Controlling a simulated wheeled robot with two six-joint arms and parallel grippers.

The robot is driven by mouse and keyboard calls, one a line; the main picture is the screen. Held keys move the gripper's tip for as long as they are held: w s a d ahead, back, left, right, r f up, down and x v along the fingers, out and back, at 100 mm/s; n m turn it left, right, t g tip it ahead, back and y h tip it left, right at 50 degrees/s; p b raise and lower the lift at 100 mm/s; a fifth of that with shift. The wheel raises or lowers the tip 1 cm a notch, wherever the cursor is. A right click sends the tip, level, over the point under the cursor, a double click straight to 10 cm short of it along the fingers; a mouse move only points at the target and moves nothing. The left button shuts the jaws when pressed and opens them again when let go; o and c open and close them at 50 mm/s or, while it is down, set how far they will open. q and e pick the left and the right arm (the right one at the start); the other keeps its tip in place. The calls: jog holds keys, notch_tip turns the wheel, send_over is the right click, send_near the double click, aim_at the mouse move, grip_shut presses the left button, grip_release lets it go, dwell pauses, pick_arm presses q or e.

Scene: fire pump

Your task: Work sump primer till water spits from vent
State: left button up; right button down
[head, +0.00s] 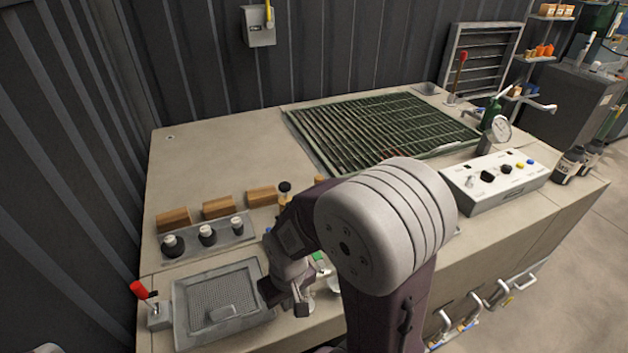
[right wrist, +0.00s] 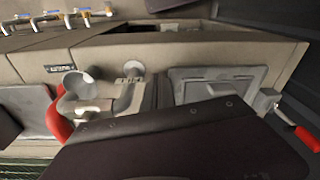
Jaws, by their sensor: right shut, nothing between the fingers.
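My right gripper (head: 286,298) is shut and empty, low above the bench beside the grey mesh tray (head: 222,303). A grey fitting with round knobs (right wrist: 92,88) and a curved red handle (right wrist: 57,118) stands near it in the right wrist view. It may be the primer, but I cannot tell; in the head view my right arm hides most of that area. A red-handled lever (head: 143,293) stands left of the tray and also shows in the right wrist view (right wrist: 303,136). I cannot pick out the vent, and no spitting water shows. My left gripper is not in view.
A green grating (head: 350,125) covers the bench's back middle. A white control box (head: 495,180) and a gauge (head: 502,129) stand at right. Black knobs (head: 207,235) and wooden blocks (head: 218,207) sit at left. The back left bench top is clear.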

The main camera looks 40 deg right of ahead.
jog(key=w+d+r+t+b, duration=0.3)
jog(key=w+r+t, duration=0.3)
jog(key=w, duration=0.5)
jog(key=w+d+r+t+b, duration=0.2)
jog(key=w+d+r+t, duration=0.3)
jog(key=w, duration=0.6)
jog(key=d+m+t+h+b, duration=0.1)
jog(key=d+m+h+b, duration=0.1)
jog(key=d, duration=0.6)
jog(key=shift+s+d+r+t+h+b, duration=0.25)
jog(key=shift+d+t+h+b, duration=0.15)
jog(key=shift+h+b, duration=0.4)
send_over(286, 184)
jog(key=s+a, duration=0.1)
jog(key=s, duration=0.1)
jog(key=f, duration=0.3)
jog(key=shift+a, duration=0.2)
notch_tip(286, 184, down, 3)
jog(key=shift+r, duration=0.1)
jog(key=shift+s+f, duration=0.1)
jog(key=shift+f, duration=0.5)
